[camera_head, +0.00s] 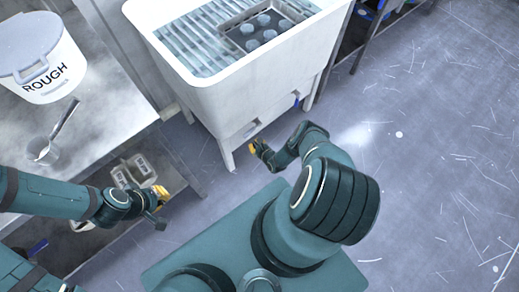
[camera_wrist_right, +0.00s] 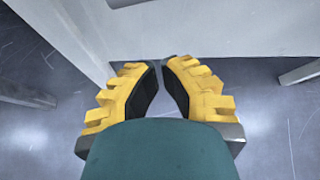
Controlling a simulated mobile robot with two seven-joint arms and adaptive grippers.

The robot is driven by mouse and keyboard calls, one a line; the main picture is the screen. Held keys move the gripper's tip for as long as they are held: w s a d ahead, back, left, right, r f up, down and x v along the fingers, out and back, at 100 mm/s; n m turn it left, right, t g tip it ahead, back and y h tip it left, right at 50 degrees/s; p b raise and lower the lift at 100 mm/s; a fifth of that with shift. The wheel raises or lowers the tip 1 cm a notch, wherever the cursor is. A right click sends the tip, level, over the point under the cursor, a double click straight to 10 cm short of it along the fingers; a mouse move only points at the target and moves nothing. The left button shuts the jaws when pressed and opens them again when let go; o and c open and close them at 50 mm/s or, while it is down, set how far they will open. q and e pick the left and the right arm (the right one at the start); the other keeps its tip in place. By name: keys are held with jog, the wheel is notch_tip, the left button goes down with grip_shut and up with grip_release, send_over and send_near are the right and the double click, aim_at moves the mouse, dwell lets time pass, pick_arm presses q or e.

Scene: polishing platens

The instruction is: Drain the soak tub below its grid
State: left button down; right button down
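The white soak tub (camera_head: 262,88) stands on legs at top centre, with a ribbed grid (camera_head: 195,42) under clear liquid. A dark tray (camera_head: 283,22) with several round pale discs sits in the tub at the right. A small blue part (camera_head: 296,99) shows low at the tub's right corner; its shape is unclear. My right gripper (camera_head: 257,148) is near the tub's lower front edge. In the right wrist view its yellow fingers (camera_wrist_right: 160,72) stand apart with nothing between them, before a pale panel. My left gripper (camera_head: 161,194) hangs beside the bench's lower shelf; its fingers are unclear.
The scratched grey floor (camera_head: 440,130) is open at right.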

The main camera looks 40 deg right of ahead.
aim_at(251, 131)
jog(key=shift+w+a+r, duration=0.2)
jog(key=shift+w+r, duration=0.45)
jog(key=shift+r, duration=0.1)
jog(key=shift+w+a+r, duration=0.2)
jog(key=shift+w+r, duration=0.45)
jog(key=shift+r, duration=0.05)
jog(key=shift+s, duration=0.1)
